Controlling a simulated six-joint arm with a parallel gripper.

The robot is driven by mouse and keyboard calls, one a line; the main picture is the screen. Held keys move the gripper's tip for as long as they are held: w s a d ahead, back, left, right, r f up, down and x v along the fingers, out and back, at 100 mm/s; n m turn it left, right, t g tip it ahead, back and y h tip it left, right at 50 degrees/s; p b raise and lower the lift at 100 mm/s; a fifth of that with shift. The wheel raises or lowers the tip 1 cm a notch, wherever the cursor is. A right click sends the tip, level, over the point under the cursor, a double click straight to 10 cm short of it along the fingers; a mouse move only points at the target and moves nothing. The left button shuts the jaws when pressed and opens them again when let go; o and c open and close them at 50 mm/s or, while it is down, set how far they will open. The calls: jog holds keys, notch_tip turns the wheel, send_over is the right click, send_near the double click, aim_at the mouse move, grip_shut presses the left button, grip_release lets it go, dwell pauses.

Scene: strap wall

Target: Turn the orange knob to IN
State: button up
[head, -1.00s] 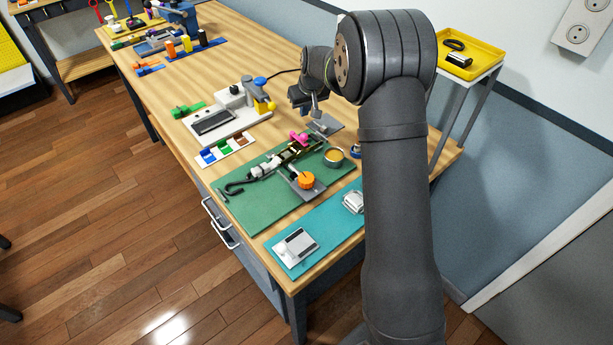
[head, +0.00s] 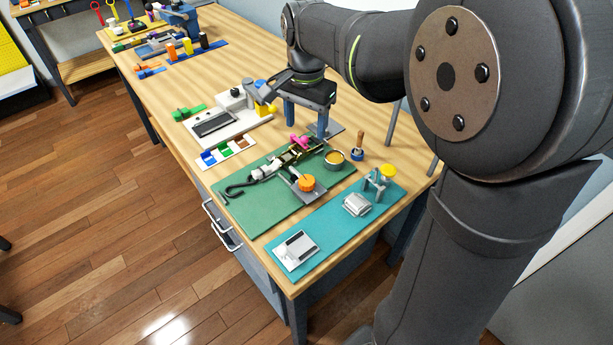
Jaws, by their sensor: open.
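The orange knob (head: 306,183) is a round cap on a grey plate (head: 299,191) on the green mat (head: 262,206). Any IN marking is too small to read from here. My gripper (head: 305,125) hangs fingers down behind the green mat, above the back of the knob and apart from it. The fingertips are close to a grey plate at the mat's far edge.
A strap device with a pink part (head: 299,141) and a black hook (head: 235,189) lies beside the knob. A round tin (head: 334,158) and a brush (head: 358,147) stand to the right. A teal mat (head: 325,232) with metal parts lies in front.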

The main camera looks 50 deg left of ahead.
send_near(306, 180)
jog(key=shift+m, duration=0.3)
notch_tip(306, 180, down, 9)
jog(key=shift+r, duration=0.1)
jog(key=c, duration=1)
jog(key=shift+o, duration=0.2)
